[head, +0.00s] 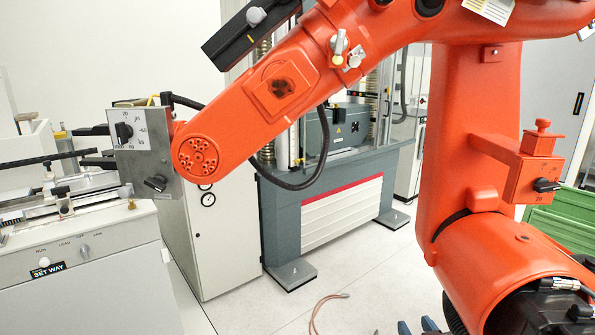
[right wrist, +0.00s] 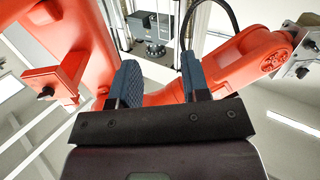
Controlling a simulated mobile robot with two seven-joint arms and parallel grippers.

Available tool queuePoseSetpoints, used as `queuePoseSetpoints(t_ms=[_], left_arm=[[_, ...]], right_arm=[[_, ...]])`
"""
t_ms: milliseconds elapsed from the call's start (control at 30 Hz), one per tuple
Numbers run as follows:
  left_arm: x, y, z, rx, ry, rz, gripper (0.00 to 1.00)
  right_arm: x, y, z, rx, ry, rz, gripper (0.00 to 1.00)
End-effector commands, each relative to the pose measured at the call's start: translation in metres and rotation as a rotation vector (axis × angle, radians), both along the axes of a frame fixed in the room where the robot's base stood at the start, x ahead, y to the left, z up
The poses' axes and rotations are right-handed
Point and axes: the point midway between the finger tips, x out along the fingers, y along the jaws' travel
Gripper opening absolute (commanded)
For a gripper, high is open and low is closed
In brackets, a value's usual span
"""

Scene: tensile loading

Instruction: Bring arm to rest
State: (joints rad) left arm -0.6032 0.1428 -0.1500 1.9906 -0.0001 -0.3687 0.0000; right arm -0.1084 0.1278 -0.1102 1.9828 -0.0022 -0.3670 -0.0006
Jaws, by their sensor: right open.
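A large orange jointed arm (head: 255,95) crosses the head view, raised and bent. Its column (head: 465,140) stands right of centre. A grey plate with a dial and black knobs (head: 140,150) is at its left end. An orange box with a black knob (head: 525,170) juts from its column. My right gripper (head: 418,327) shows only its blue fingertips at the bottom edge of the head view. In the right wrist view its two blue fingers (right wrist: 160,88) are apart and nothing shows between them, with the orange arm (right wrist: 240,60) beyond. My left gripper is out of view.
A grey testing machine (head: 330,195) with a red stripe stands behind the arm. A light bench with instruments (head: 80,280) is at left, next to a pale cabinet (head: 208,240). Green drawers (head: 560,225) are at right. A thin hose (head: 325,310) lies on otherwise clear floor.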

Motion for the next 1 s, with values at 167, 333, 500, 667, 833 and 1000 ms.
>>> queuePoseSetpoints(t_ms=[167, 333, 500, 667, 833, 1000], left_arm=[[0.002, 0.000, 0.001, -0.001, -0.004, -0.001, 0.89], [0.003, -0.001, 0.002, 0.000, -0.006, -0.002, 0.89], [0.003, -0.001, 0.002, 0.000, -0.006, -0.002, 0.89], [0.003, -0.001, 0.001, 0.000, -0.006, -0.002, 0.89], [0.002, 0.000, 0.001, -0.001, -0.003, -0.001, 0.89], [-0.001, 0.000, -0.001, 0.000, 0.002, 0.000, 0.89]], right_arm=[[-0.067, -0.013, -0.077, 0.001, 0.171, -0.029, 0.43], [-0.135, -0.025, -0.135, 0.002, 0.322, -0.059, 0.43], [-0.187, -0.035, -0.169, 0.002, 0.427, -0.088, 0.43], [-0.208, -0.039, -0.181, 0.003, 0.467, -0.102, 0.43], [-0.211, -0.040, -0.183, 0.003, 0.472, -0.103, 0.43], [-0.210, -0.040, -0.183, 0.003, 0.472, -0.103, 0.43]])
